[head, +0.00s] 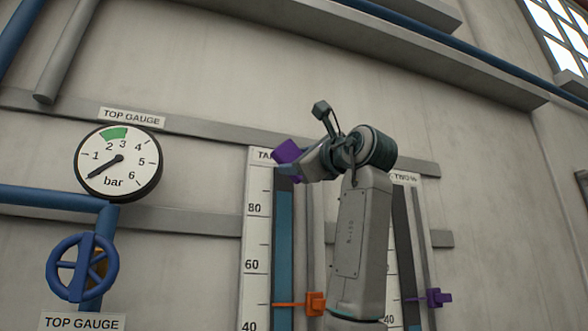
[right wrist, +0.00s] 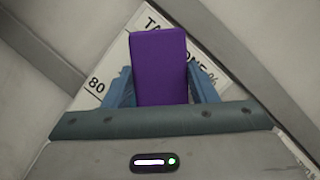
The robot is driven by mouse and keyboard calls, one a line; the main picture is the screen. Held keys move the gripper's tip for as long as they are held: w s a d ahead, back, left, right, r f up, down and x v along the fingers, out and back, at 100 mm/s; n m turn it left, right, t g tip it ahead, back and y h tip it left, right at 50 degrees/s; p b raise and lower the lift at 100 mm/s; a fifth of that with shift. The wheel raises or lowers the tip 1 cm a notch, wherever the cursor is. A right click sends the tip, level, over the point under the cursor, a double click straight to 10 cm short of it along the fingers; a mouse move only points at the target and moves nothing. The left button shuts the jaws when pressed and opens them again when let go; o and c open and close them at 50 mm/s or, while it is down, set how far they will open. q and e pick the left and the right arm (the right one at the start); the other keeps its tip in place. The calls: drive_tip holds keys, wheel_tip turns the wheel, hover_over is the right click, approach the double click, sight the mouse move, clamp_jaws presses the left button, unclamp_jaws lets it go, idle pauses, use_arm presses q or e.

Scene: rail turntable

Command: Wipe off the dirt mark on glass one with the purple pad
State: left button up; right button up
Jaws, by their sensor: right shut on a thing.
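The purple pad (head: 286,150) is held in my right gripper (head: 294,168), near the top of the tank one scale. The right wrist view shows the pad (right wrist: 159,62) upright between the two blue fingers, which are shut on it. Glass one (head: 284,235) is the tall tube beside the tank one scale (head: 257,225), with blue liquid in it. The pad and gripper cover its top end, and I cannot tell whether the pad touches it. No dirt mark shows on the visible part of the glass. My left gripper is not in view.
An orange pointer (head: 315,303) sits low on tank one. The tank two scale and tube, with a purple pointer (head: 438,298), stand partly behind my right arm. A round top gauge (head: 118,162) and blue valve wheel (head: 82,267) are at left. Wall rails run across behind.

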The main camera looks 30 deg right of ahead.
drive_tip(key=shift+s+a, duration=0.15)
drive_tip(key=shift+s, duration=0.25)
drive_tip(key=shift+s+a, duration=0.2)
drive_tip(key=shift+s, duration=0.55)
drive_tip(key=shift+s+a, duration=0.15)
drive_tip(key=shift+s, duration=0.6)
drive_tip(key=shift+w+f, duration=0.1)
drive_tip(key=shift+w, duration=0.05)
